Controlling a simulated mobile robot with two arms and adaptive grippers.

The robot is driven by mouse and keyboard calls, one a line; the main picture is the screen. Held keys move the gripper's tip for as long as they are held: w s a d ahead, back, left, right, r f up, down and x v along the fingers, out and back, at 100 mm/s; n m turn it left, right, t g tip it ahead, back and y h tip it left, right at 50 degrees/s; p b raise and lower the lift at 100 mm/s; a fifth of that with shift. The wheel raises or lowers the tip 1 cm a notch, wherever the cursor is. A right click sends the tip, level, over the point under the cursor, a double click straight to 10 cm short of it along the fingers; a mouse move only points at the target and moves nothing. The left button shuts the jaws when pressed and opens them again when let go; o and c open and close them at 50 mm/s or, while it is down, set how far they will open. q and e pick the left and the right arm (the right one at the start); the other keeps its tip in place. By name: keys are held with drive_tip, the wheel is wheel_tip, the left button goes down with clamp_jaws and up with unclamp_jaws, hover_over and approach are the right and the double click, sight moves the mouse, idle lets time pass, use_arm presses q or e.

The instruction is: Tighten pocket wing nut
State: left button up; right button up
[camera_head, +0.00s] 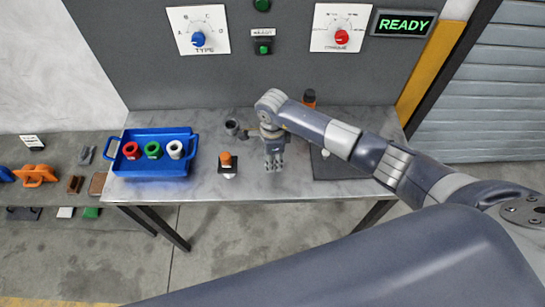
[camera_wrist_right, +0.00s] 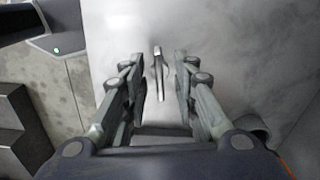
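My right gripper (camera_head: 273,163) points down over the middle of the grey table. In the right wrist view its two fingers (camera_wrist_right: 159,72) stand apart and open. A thin, upright metal piece (camera_wrist_right: 158,70) shows in the gap between the fingers; it may be the wing nut, but I cannot tell for sure. I cannot tell whether the fingers touch it. In the head view the gripper hides this spot. My left gripper is not in view.
A blue tray (camera_head: 150,167) with red, green and white rings stands on the left of the table (camera_head: 210,187). An orange-topped knob (camera_head: 226,158) sits left of the gripper. A dark mat (camera_head: 340,167) lies right. The back panel's display (camera_head: 404,24) reads READY.

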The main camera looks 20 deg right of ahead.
clamp_jaws()
drive_tip(key=shift+m, duration=0.3)
